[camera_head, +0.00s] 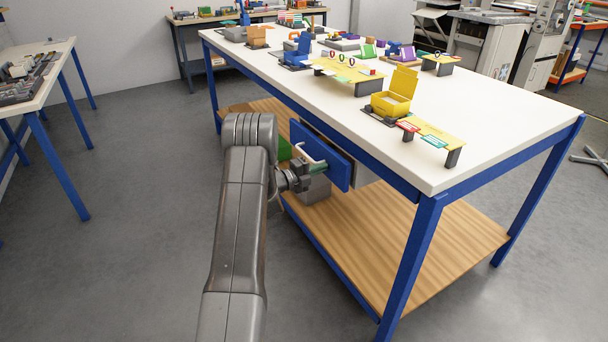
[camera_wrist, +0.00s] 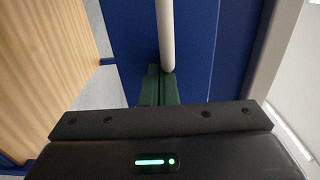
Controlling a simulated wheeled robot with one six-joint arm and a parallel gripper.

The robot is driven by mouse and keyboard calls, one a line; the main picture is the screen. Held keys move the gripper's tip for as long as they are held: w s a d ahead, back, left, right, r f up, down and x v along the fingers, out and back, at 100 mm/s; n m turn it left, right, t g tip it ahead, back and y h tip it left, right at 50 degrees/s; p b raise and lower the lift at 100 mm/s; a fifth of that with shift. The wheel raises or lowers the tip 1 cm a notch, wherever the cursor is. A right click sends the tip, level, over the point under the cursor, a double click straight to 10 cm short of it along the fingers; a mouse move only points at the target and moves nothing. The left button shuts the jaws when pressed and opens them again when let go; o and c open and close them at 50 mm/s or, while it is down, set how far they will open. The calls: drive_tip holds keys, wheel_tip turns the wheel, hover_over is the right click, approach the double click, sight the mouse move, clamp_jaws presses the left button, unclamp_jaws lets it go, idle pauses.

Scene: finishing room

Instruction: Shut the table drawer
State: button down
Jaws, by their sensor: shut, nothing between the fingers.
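The drawer's blue front (camera_head: 336,163) hangs under the white-topped table (camera_head: 480,130) and stands out from the table's blue frame, so the drawer is partly open. A pale handle (camera_head: 305,152) is on the front; it also shows as a pale bar in the wrist view (camera_wrist: 166,35). My gripper (camera_head: 322,166) is at the drawer front, by the handle. In the wrist view its green fingers (camera_wrist: 158,86) are together, with nothing between them, at the near end of the bar. Whether they touch the bar or the blue panel (camera_wrist: 205,50) I cannot tell.
A wooden lower shelf (camera_head: 420,240) runs under the table between blue legs. The tabletop holds a yellow open box (camera_head: 393,98) and several small colored pieces. Another table (camera_head: 40,65) stands at left. The grey floor (camera_head: 130,220) between them is clear.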

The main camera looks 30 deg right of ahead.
drive_tip(key=shift+d+r, duration=0.2)
drive_tip(key=shift+d, duration=1)
drive_tip(key=shift+r, duration=0.15)
drive_tip(key=a, duration=1.4)
drive_tip(key=shift+s+a+f+p, duration=0.2)
drive_tip(key=shift+f+p, duration=0.15)
drive_tip(key=shift+p, duration=0.1)
drive_tip(key=shift+d, duration=0.1)
drive_tip(key=d+b, duration=0.1)
drive_tip(key=d, duration=1.3)
drive_tip(key=shift+w, duration=0.25)
